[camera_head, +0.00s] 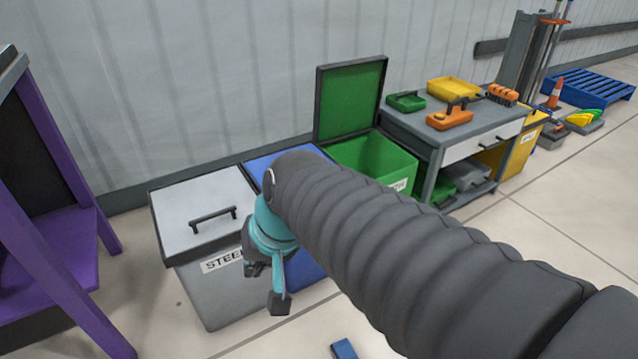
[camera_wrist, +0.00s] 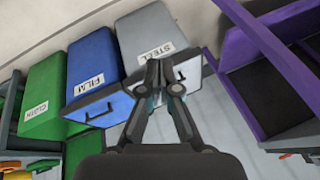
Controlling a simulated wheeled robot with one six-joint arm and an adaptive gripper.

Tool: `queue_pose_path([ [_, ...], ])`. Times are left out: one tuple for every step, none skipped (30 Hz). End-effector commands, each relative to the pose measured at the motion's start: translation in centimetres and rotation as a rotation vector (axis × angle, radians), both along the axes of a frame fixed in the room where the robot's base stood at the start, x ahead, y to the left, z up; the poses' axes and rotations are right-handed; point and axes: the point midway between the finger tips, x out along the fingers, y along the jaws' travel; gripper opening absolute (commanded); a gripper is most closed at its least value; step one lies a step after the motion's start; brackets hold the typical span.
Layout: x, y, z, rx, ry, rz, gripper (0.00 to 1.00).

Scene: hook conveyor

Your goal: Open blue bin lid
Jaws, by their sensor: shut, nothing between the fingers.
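The blue bin (camera_head: 306,274) stands between a grey bin and a green bin, and its blue lid (camera_head: 262,165) appears closed. My arm hides most of the bin in the head view. In the wrist view the blue bin (camera_wrist: 95,70) carries a FILM label, and a dark handle (camera_wrist: 99,117) shows on its lid. My gripper (camera_head: 268,287) hangs in front of the grey bin and the blue bin in the head view. In the wrist view my gripper (camera_wrist: 163,75) is shut and empty, beside the blue lid and over the grey bin's edge, apart from the blue handle.
The grey STEEL bin (camera_head: 214,290) has its lid (camera_head: 190,195) closed. The green bin (camera_head: 400,165) has its lid (camera_head: 352,100) raised against the wall. A workbench (camera_head: 425,130) with tools stands to the right. A purple frame (camera_head: 60,250) stands at left. Open floor lies in front.

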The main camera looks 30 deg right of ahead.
Motion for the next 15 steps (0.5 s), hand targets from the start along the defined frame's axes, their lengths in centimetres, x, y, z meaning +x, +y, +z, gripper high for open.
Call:
queue_pose_path([
  [1.3,0.1,-1.1,0.097,0.039,-0.091,0.0],
  [2.1,0.2,-1.5,0.158,0.057,-0.145,0.0],
  [3.1,0.2,-1.9,0.239,0.079,-0.218,0.0],
  [4.0,0.2,-2.2,0.3,0.095,-0.274,0.0],
  [4.9,0.1,-2.5,0.359,0.109,-0.331,0.0],
  [6.1,-0.2,-2.8,0.44,0.126,-0.407,0.0],
  [7.1,-0.5,-3.1,0.5,0.137,-0.465,0.0],
  [8.0,-0.9,-3.3,0.561,0.149,-0.524,0.0],
  [9.4,-1.5,-3.7,0.642,0.162,-0.603,0.0],
  [10.4,-2.1,-3.9,0.702,0.169,-0.664,0.0],
  [11.4,-2.8,-4.2,0.762,0.176,-0.722,0.0],
  [12.7,-3.9,-4.6,0.844,0.184,-0.805,0.0],
  [13.7,-4.8,-4.9,0.904,0.188,-0.865,0.0],
  [14.6,-5.9,-5.2,0.964,0.191,-0.929,0.0],
  [15.9,-7.4,-5.7,1.046,0.192,-1.012,0.0],
])
